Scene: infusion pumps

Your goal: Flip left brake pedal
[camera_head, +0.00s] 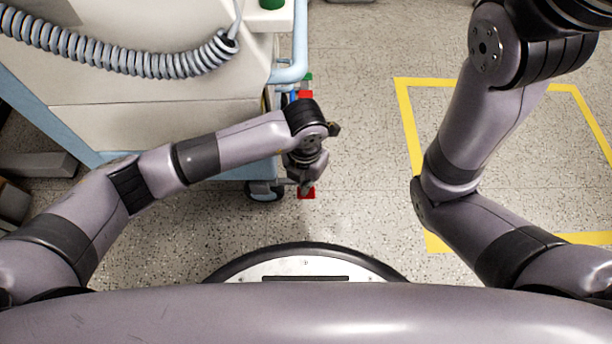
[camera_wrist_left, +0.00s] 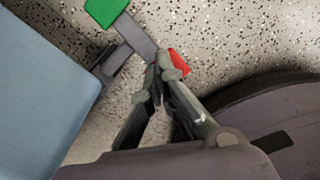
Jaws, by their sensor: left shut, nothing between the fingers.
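The near brake pedal has a red end (camera_head: 308,194) low beside the cart's caster. In the left wrist view its red end (camera_wrist_left: 179,62) is partly hidden by a finger, and a grey bar (camera_wrist_left: 134,36) links it to a green end (camera_wrist_left: 104,10). My left gripper (camera_head: 306,188) points down over the red end. In the left wrist view its fingertips (camera_wrist_left: 160,58) are closed together and empty, where the bar meets the red end. I cannot tell whether they touch it. My right arm reaches out of the top right; its gripper is out of view.
The cart (camera_head: 150,125) stands at the left, with a blue rail (camera_head: 300,40) and a coiled cable (camera_head: 120,58). A caster (camera_head: 264,192) is close by the gripper. Farther back, another red part (camera_head: 305,94) shows. Yellow tape (camera_head: 406,120) marks open speckled floor at right.

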